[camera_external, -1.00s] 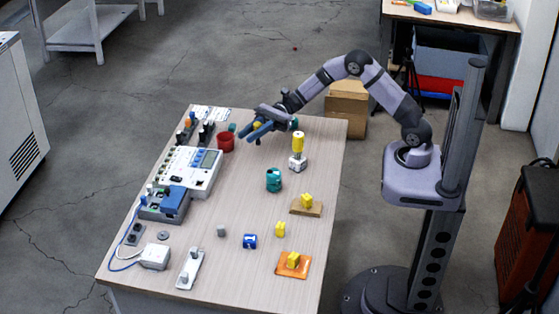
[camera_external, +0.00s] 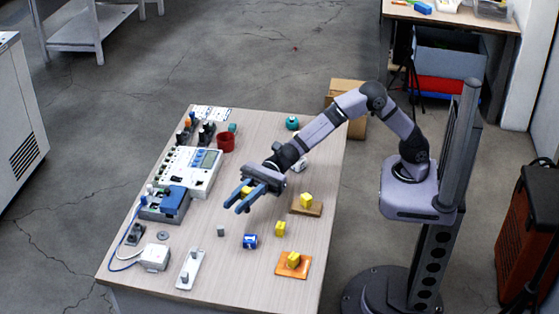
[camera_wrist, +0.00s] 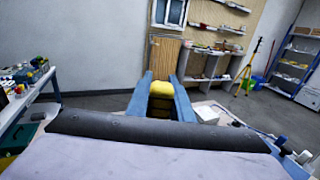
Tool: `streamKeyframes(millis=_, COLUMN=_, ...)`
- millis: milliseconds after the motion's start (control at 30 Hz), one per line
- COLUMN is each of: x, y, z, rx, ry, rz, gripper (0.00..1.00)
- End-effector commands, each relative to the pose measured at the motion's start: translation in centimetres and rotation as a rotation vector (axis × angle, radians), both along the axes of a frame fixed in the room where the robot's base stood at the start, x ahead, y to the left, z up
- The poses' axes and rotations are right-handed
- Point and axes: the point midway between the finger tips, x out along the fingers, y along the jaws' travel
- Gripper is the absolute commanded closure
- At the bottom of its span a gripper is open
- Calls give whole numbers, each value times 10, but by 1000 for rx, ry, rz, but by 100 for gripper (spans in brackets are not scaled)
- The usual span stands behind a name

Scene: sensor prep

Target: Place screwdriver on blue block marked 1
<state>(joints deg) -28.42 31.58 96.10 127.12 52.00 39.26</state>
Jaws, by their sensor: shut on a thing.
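The blue block (camera_external: 250,241) with a white mark stands on the table's front half in the external view. My gripper (camera_external: 241,200) is above the table, behind the blue block and higher than it. Its blue fingers are shut on a yellow object (camera_external: 247,190). In the wrist view, this yellow object (camera_wrist: 160,89) with dark bands sits between the fingers (camera_wrist: 160,95). It may be the screwdriver; its far end is hidden, so I cannot tell for sure. The object is clear of the blue block.
A small grey block (camera_external: 220,230) stands left of the blue block, and a yellow block (camera_external: 280,229) to its right. Another yellow block is on an orange plate (camera_external: 305,268). A white instrument (camera_external: 193,172) and a red cup (camera_external: 225,142) are at left.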

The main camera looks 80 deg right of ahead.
Motion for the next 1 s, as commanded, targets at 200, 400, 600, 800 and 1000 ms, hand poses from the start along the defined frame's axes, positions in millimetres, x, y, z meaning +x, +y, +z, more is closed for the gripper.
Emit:
streamKeyframes(millis=200, x=-5, y=8, z=0, rx=0, ry=-1, rz=4, gripper=100)
streamKeyframes(millis=400, x=-5, y=8, z=-21, rx=-1, ry=5, rz=4, gripper=100)
streamKeyframes(millis=600, x=-5, y=7, z=-51, rx=-2, ry=3, rz=3, gripper=100)
streamKeyframes(millis=800, x=-5, y=7, z=-62, rx=0, ry=0, rz=3, gripper=100)
streamKeyframes(millis=1000, x=-5, y=7, z=-68, rx=-2, ry=1, rz=4, gripper=100)
